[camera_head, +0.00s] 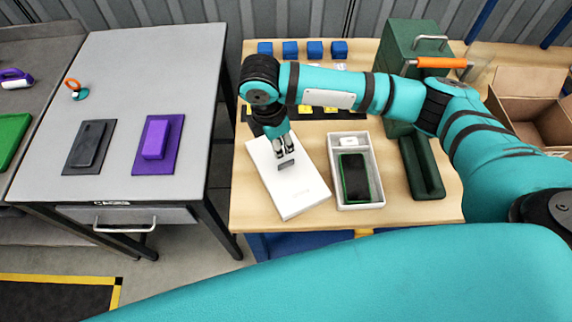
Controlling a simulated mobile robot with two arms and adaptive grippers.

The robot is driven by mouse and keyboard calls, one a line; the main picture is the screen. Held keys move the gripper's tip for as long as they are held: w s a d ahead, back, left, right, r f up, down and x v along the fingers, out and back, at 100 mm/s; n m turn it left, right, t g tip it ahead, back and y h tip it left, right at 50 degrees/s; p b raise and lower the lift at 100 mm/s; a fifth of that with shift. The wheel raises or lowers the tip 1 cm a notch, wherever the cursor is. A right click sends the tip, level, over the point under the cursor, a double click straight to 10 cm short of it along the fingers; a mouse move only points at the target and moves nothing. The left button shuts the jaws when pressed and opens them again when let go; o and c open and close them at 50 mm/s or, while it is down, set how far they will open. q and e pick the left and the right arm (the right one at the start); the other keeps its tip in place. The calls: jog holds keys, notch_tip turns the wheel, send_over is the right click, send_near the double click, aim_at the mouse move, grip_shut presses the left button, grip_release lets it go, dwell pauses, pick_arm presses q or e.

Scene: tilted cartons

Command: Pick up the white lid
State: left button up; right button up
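The white lid (298,198) is a flat white rectangular box top. It lies at a slant on the wooden table, left of the open white box (361,201). My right gripper (286,152) points down at the upper middle of the lid. Its two fingertips are close together, just above or touching a small grey patch on the lid. I cannot tell whether they hold anything. The open box holds a dark phone with a green edge (354,178) and a small white piece (353,141). My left gripper is not in view.
Blue cubes (290,49) stand at the table's back. A green case with an orange-marked handle (402,48), a dark green tray (421,168) and a cardboard carton (530,105) are to the right. A grey table (120,70) stands left across a gap.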

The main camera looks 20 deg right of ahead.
aim_at(285, 160)
jog(key=f, duration=0.3)
jog(key=shift+d+f, duration=0.25)
jog(key=shift+f, duration=0.15)
jog(key=shift+d+f+p, duration=0.1)
jog(key=shift+f+p, duration=0.25)
jog(key=shift+p, duration=0.05)
jog(key=f, duration=0.2)
jog(key=f+p, duration=0.1)
jog(key=shift+d+f, duration=0.3)
jog(key=shift+f, duration=0.4)
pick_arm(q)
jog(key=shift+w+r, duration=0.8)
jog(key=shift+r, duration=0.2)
pick_arm(e)
jog(key=shift+c, duration=0.2)
grip_shut()
jog(key=shift+w, duration=0.1)
